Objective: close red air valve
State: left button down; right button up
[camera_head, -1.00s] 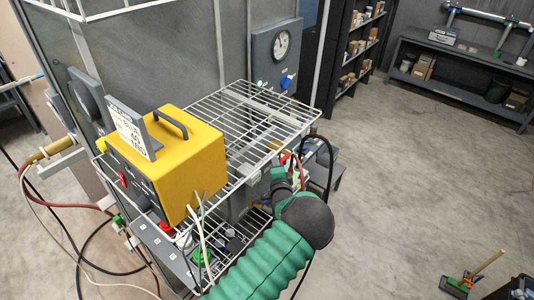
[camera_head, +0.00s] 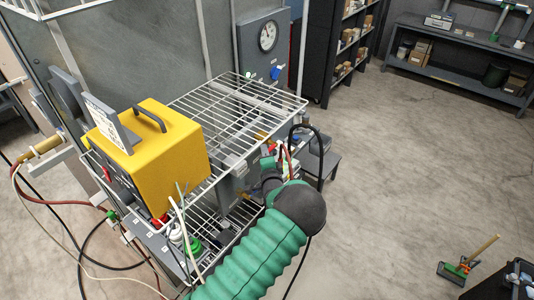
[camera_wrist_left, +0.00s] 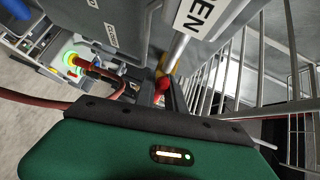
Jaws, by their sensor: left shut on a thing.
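My left arm, in a green ribbed sleeve, reaches up from the bottom of the head view. Its gripper (camera_head: 268,168) is beside the right end of the wire shelf, partly hidden by my dark wrist. In the left wrist view, the red valve handle (camera_wrist_left: 163,82) shows small beyond the green gripper body, at the dark jaws, and the gripper is shut on it. A grey plate marked "OPEN" (camera_wrist_left: 197,18) is above it, and another labelled plate (camera_wrist_left: 100,28), its text hard to read, is to the left. My right gripper is out of view.
A yellow box (camera_head: 165,150) stands on the white wire rack (camera_head: 225,98). A gauge panel (camera_head: 262,50) is behind it. A red hose and a green-lit fitting (camera_wrist_left: 70,60) are left of the handle. The floor to the right is mostly clear.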

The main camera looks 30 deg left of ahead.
pick_arm(q)
jog(key=shift+w+d, duration=0.1)
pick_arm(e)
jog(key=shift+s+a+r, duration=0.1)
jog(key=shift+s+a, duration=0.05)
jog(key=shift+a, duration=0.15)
pick_arm(q)
jog(key=shift+d, duration=0.1)
dwell(0.3)
